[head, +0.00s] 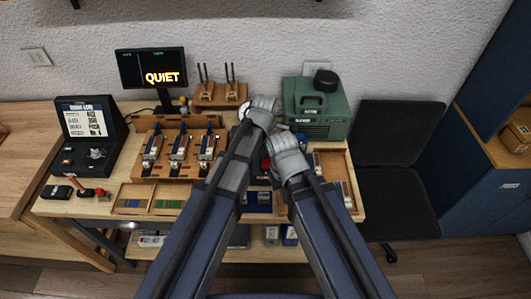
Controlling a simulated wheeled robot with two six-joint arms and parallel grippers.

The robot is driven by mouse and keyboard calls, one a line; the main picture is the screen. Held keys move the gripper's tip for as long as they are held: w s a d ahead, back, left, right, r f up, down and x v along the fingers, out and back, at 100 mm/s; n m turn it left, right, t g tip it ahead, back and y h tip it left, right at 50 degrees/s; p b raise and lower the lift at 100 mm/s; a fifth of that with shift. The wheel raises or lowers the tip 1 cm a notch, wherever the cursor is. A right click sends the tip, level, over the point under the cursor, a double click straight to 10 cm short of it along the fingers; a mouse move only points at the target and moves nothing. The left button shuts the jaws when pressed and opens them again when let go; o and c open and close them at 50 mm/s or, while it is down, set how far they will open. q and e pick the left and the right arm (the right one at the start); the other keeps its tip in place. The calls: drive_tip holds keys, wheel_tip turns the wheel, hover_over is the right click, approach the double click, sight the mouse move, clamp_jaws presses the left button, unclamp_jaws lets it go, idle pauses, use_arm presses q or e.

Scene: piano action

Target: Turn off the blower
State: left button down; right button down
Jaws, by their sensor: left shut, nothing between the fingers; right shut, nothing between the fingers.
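The blower appears to be the green box-shaped machine (321,102) at the back right of the workbench, with a handle, a dark front panel and a black round part (326,80) on top. Its switch is too small to make out. My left gripper (262,106) is shut and empty, just left of the machine. My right gripper (282,146) is shut and empty, lower and in front of the machine's left side. I cannot tell whether either touches anything. My arms hide the middle of the bench.
A monitor (152,68) reading "QUIET" stands at the back. A wooden rack (180,148) with several metal-topped pieces sits left of my arms. An open black case (88,132) is at the far left. A black chair (395,150) stands right of the bench.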

use_arm(q)
drive_tip(key=shift+f, duration=0.4)
use_arm(e)
drive_tip(key=shift+f, duration=0.4)
use_arm(q)
drive_tip(key=shift+w+f+b, duration=0.1)
drive_tip(key=shift+f+b, duration=0.1)
drive_tip(key=shift+b, duration=0.15)
use_arm(e)
drive_tip(key=shift+f, duration=0.25)
drive_tip(key=shift+r, duration=0.1)
use_arm(q)
drive_tip(key=shift+s+r, duration=0.2)
drive_tip(key=shift+s, duration=0.65)
use_arm(e)
drive_tip(key=shift+r, duration=0.15)
use_arm(q)
drive_tip(key=shift+r+p, duration=0.1)
drive_tip(key=shift+p, duration=0.2)
